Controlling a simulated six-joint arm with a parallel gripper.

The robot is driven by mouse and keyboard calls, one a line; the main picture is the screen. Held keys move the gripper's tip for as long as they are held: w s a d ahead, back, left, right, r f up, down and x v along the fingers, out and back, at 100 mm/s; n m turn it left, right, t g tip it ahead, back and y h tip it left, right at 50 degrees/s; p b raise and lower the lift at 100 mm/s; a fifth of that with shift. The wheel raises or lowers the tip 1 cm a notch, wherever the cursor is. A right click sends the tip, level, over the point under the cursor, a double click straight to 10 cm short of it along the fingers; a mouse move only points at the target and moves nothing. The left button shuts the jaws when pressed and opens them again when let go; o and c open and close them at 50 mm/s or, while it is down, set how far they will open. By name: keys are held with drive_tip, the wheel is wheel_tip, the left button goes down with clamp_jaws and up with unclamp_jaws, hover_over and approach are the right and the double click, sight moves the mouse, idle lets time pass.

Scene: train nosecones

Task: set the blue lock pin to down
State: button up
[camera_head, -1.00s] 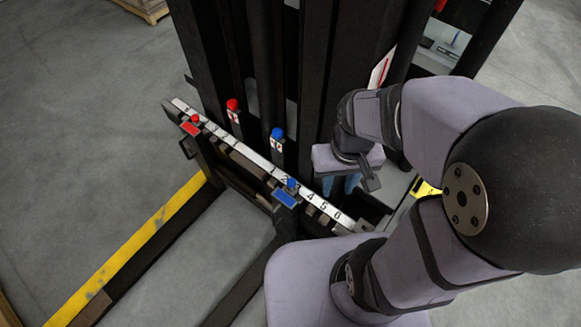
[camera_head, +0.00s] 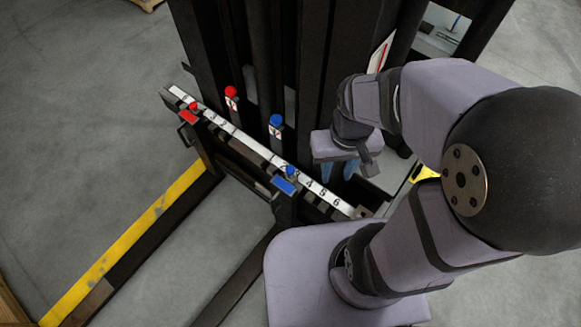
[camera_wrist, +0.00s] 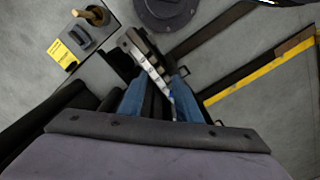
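A blue knob (camera_head: 291,172) stands at the numbered rail, just above a blue plate (camera_head: 284,187) on the near fork. A second blue knob (camera_head: 276,120) tops a small labelled post behind the rail. I cannot tell from its look which knob is the lock pin, nor whether it is up or down. My gripper (camera_head: 339,171) has blue fingers and hangs right of both knobs, near the rail's right end. In the wrist view, my gripper (camera_wrist: 157,97) has its fingers spread apart, with the rail running between them. I see nothing held.
The numbered rail (camera_head: 245,142) crosses in front of dark mast uprights. A red knob (camera_head: 231,92) on a post and a red plate (camera_head: 188,118) are at the left. A yellow-striped beam (camera_head: 130,240) lies at lower left.

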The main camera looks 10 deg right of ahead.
drive_tip(key=o, duration=0.3)
drive_tip(key=shift+o, duration=0.3)
drive_tip(key=shift+a+f, duration=0.1)
drive_tip(key=shift+f, duration=0.1)
drive_tip(key=b, duration=0.5)
hover_over(290, 169)
wheel_tip(290, 169, down, 21)
drive_tip(key=shift+w+f, duration=0.1)
drive_tip(key=shift+f, duration=0.1)
drive_tip(key=shift+f+p, duration=0.4)
drive_tip(key=shift+f, duration=3.25)
